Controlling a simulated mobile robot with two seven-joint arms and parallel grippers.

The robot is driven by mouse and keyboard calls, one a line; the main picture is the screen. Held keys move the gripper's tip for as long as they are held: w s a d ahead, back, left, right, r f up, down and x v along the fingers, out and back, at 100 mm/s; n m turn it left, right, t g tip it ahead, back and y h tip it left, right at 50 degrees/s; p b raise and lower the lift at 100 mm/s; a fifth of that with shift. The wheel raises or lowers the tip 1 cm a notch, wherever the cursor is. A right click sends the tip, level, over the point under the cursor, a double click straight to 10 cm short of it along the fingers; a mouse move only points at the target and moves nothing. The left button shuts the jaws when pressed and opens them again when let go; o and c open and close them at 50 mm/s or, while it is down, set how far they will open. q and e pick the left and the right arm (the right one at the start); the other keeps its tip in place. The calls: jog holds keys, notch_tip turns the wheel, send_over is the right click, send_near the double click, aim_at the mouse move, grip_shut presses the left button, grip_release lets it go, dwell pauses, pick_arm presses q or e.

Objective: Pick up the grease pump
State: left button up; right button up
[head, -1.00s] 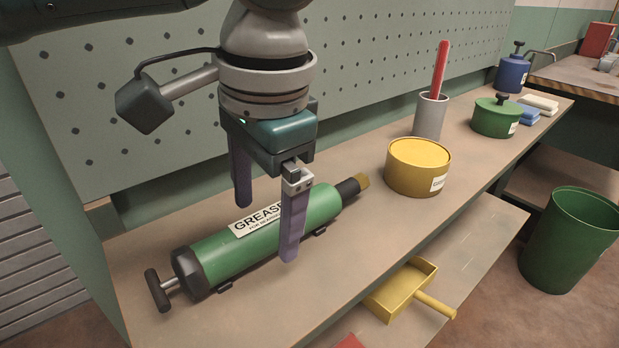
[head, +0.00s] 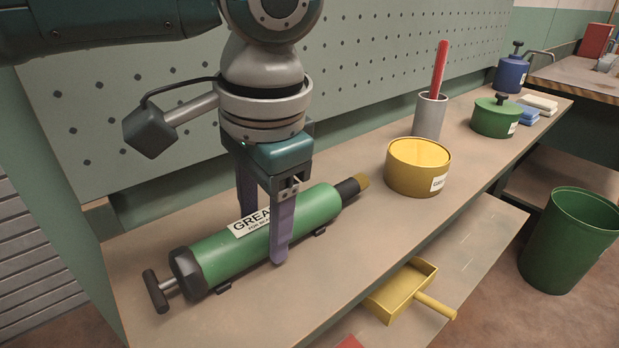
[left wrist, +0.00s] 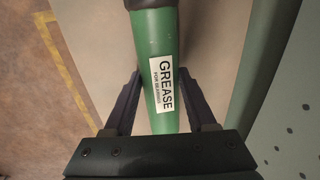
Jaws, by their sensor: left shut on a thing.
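The grease pump (head: 218,258) is a green cylinder with black end caps, a T-handle at its left end and a white GREASE label. It lies on the bench shelf (head: 345,255), on small dark feet. My left gripper (head: 266,232) is shut on the pump's body, one finger in front and one behind. In the left wrist view the pump (left wrist: 157,60) runs between the two fingers (left wrist: 160,103), with its label facing the camera. The far finger's tip is hidden behind the pump in the head view. My right gripper is not in view.
A yellow tub (head: 413,178), a grey cup (head: 430,120) with a red stick, and a green lidded pot (head: 495,119) stand further right on the bench. A pegboard (head: 390,60) rises behind. A yellow scoop (head: 400,292) lies on the lower shelf; a green bin (head: 566,245) stands right.

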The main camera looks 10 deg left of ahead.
aim_at(264, 220)
pick_arm(q)
grip_shut()
dwell(0.3)
jog(key=shift+r, duration=0.1)
notch_tip(264, 220, up, 20)
jog(key=p, duration=0.3)
jog(key=o, duration=0.5)
grip_release()
grip_shut()
